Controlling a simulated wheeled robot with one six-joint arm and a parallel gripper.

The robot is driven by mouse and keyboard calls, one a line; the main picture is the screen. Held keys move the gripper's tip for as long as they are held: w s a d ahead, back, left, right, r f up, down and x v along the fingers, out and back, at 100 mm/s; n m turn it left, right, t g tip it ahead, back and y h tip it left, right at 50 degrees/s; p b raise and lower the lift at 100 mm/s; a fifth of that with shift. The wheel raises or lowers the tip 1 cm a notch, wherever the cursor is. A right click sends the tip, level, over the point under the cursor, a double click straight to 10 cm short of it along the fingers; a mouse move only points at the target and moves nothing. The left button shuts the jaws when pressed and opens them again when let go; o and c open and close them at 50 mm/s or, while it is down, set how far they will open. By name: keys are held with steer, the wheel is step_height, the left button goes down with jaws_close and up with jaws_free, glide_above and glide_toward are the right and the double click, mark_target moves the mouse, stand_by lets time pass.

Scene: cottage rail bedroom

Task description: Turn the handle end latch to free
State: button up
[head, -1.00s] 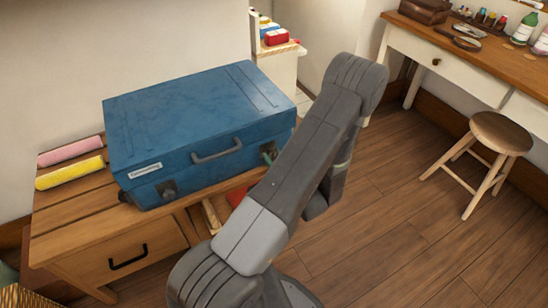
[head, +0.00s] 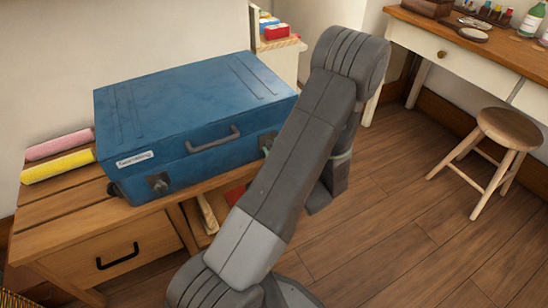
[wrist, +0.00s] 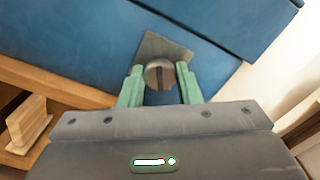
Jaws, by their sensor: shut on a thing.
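A blue case (head: 190,105) lies closed on a wooden bench, with a grey handle (head: 213,140) on its front. One dark latch (head: 159,184) is on the front near the left end. Another latch, a round slotted knob (wrist: 159,74) on a square metal plate (wrist: 178,48), fills the middle of the wrist view. In the head view it is mostly hidden by my arm at the case's right end. My gripper (wrist: 160,72) has its green fingers on both sides of this knob, shut on it. The knob's slot looks close to upright in the wrist view.
Pink (head: 60,144) and yellow (head: 58,166) rolls lie left of the case. The bench (head: 75,220) has a drawer below. A stool (head: 508,130) and a white desk (head: 470,65) stand at the right. Open floor lies between.

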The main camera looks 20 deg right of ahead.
steer(key=shift+n+b, duration=4.65)
steer(key=shift+n, duration=1.05)
steer(key=o, duration=1)
steer(key=shift+c, duration=0.2)
steer(key=shift+s, duration=0.15)
steer(key=s+d+p, duration=0.1)
steer(key=s+p, duration=0.1)
steer(key=s, duration=1.1)
steer(key=shift+s+p, duration=0.3)
steer(key=shift+p, duration=0.1)
steer(key=shift+w, duration=0.15)
